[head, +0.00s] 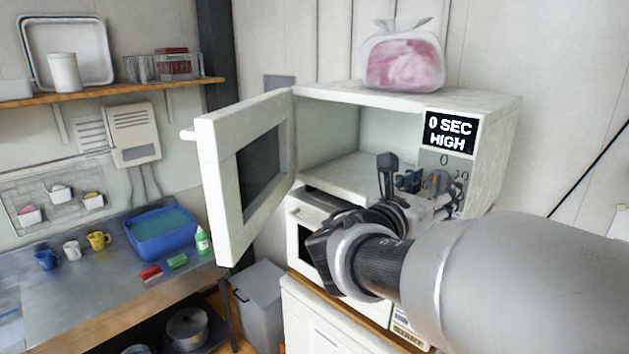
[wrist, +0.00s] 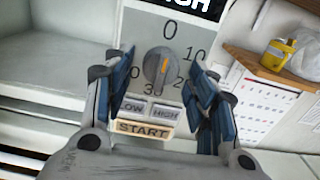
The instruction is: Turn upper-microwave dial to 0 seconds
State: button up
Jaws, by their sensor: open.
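The upper microwave (head: 330,92) stands with its door (head: 215,190) swung wide open to the left. Its black display (head: 450,132) reads "0 SEC HIGH". In the wrist view the grey dial (wrist: 158,68) has an orange mark on its upper right part, and numbers ring it with 0 at the top. My gripper (wrist: 161,85) is open, one blue-padded finger on each side of the dial, with gaps to it. In the head view my gripper (head: 412,188) is in front of the control panel and hides most of the dial.
LOW and HIGH buttons (wrist: 149,110) and a START button (wrist: 143,128) lie just below the dial. A second microwave (head: 300,238) is under the upper one. A pink-filled bag (head: 403,60) sits on top. A metal counter (head: 85,290) with a blue basin (head: 160,240) is at left.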

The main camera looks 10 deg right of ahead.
jog(key=v, duration=1.2)
